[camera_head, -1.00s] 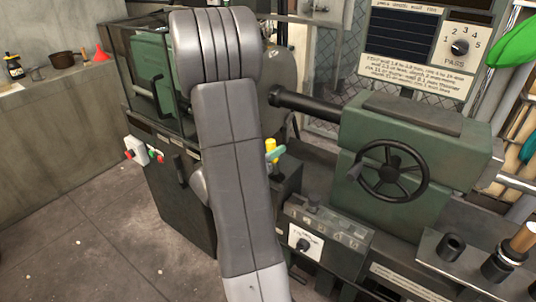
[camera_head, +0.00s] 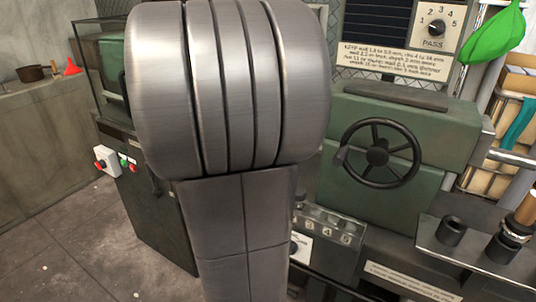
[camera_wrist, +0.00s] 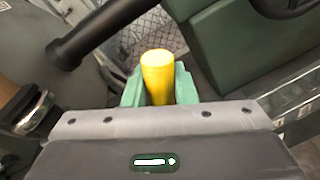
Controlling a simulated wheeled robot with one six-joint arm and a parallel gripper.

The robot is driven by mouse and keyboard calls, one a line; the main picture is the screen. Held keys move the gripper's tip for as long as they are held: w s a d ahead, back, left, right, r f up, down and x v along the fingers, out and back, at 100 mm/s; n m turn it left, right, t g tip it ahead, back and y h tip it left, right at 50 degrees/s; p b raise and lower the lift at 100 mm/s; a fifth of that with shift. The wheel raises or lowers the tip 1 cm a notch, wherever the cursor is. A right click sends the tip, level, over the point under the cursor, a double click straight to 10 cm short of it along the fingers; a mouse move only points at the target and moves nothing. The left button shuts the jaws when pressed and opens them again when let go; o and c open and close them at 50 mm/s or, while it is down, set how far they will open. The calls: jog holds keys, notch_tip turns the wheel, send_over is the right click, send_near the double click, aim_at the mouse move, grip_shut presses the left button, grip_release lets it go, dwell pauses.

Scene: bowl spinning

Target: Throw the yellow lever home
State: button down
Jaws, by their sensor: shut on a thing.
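The yellow lever (camera_wrist: 158,72) shows in the wrist view as a rounded yellow grip standing up between the green fingers of my gripper (camera_wrist: 160,88). The fingers are shut on it, one on each side. The lower part of the lever is hidden behind the gripper body. In the head view my own arm covers the lever and the gripper.
A green machine housing with a black handwheel (camera_head: 377,153) stands right of my arm. A panel with a dial (camera_head: 437,27) hangs behind it. A shelf with dark cylinders (camera_head: 452,231) is at the right. Open floor (camera_head: 70,250) lies at the left.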

jog(key=shift+f, duration=0.1)
dwell(0.3)
jog(key=c, duration=1.5)
grip_release()
jog(key=shift+s+d, duration=0.1)
jog(key=shift+p+v, duration=1.3)
jog(key=shift+v, duration=5.6)
jog(key=shift+b+x, duration=1.1)
jog(key=shift+x, duration=4.45)
